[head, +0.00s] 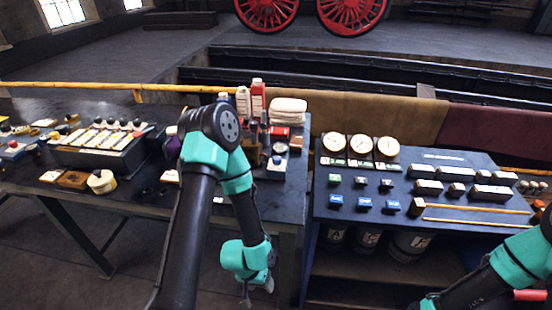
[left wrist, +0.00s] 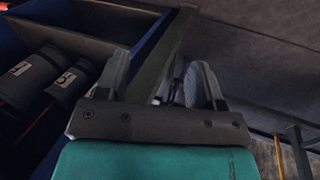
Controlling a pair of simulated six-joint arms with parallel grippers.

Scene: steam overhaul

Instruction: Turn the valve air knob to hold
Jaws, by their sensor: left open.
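The dark control panel (head: 460,216) on the right bench carries three round white gauges, small knobs and tags. One row of small dark knobs (head: 361,181) sits below the gauges, with blue tags (head: 364,203) under it. The lettering is too small to read, so I cannot tell which is the valve air knob. My left gripper (head: 257,287) hangs low, left of the panel and apart from it. The left wrist view shows its two fingers (left wrist: 162,82) spread with nothing held between them. My right arm enters at the lower right; its gripper is out of frame.
Dark cylinders (head: 410,244) stand on the shelf under the panel and show in the left wrist view (left wrist: 62,82). The left table (head: 120,205) holds a switch box (head: 100,145), bottles (head: 258,98) and folded cloths (head: 288,110). A gap separates the two benches.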

